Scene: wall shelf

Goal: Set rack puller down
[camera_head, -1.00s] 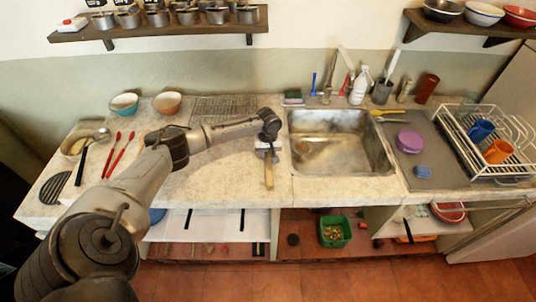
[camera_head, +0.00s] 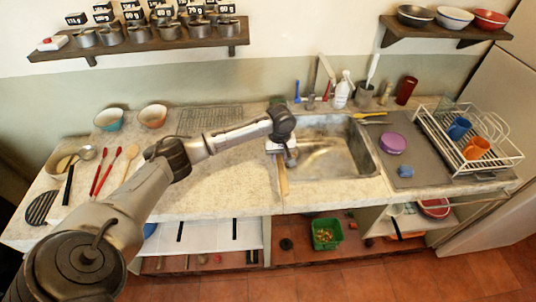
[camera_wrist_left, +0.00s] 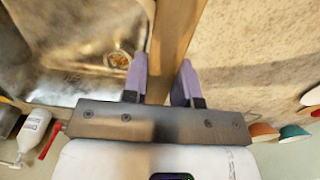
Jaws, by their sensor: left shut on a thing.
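The rack puller (camera_head: 283,178) is a flat wooden stick. In the head view it hangs from my left gripper (camera_head: 282,150) at the left edge of the sink (camera_head: 325,160), pointing toward the counter's front edge. In the left wrist view the puller (camera_wrist_left: 176,35) runs between the two purple fingertips of the left gripper (camera_wrist_left: 163,75), which is shut on it. The sink basin (camera_wrist_left: 60,60) lies just left of it there. Whether the puller touches the counter I cannot tell. My right gripper is not in view.
The stone counter (camera_head: 225,180) is clear left of the puller. Red utensils (camera_head: 104,175) and two bowls (camera_head: 153,116) stand farther left. A dish rack (camera_head: 485,160) with cups and a purple tub (camera_head: 392,143) are right of the sink. A bottle (camera_head: 343,92) stands behind it.

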